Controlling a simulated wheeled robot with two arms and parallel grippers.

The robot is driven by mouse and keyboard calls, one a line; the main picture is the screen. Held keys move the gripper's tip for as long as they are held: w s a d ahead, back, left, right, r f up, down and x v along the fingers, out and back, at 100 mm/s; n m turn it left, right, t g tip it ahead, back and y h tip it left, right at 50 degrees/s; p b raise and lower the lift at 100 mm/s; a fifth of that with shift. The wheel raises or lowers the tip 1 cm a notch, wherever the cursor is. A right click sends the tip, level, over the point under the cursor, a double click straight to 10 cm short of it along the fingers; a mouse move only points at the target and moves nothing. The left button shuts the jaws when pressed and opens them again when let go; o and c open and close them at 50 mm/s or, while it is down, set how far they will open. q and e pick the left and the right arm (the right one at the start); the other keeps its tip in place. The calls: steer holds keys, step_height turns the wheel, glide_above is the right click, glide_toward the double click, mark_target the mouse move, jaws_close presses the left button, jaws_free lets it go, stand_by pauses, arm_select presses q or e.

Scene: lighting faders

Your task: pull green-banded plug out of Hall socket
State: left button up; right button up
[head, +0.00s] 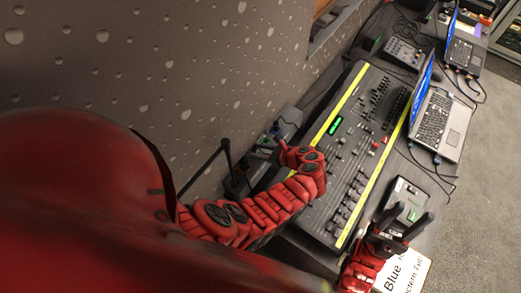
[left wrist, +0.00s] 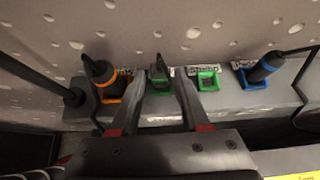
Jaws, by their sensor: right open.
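In the left wrist view a dark plug (left wrist: 158,64) stands in a green-framed socket (left wrist: 160,89) on the grey ledge. My left gripper (left wrist: 160,73) has its fingers apart, one on each side of this plug; I cannot tell whether they touch it. A second green-framed socket (left wrist: 208,80) to the right looks empty. The labels behind the sockets are too small or covered to read surely. In the head view my left gripper (head: 266,150) is at the wall-side box, mostly hidden by its own wrist. My right gripper (head: 404,229) is open and empty near the table's front.
An orange-banded plug (left wrist: 106,78) and a blue-banded plug (left wrist: 264,67) stand on either side. A dark cable or post (left wrist: 60,88) is at far left. The fader console (head: 375,100), a laptop (head: 437,115), a small box (head: 404,199) and a white card (head: 405,272) lie to the right.

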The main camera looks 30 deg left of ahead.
arm_select(q)
jaws_close()
steer(key=shift+r, duration=0.2)
steer(key=shift+r+p, duration=0.3)
steer(key=shift+r, duration=1.85)
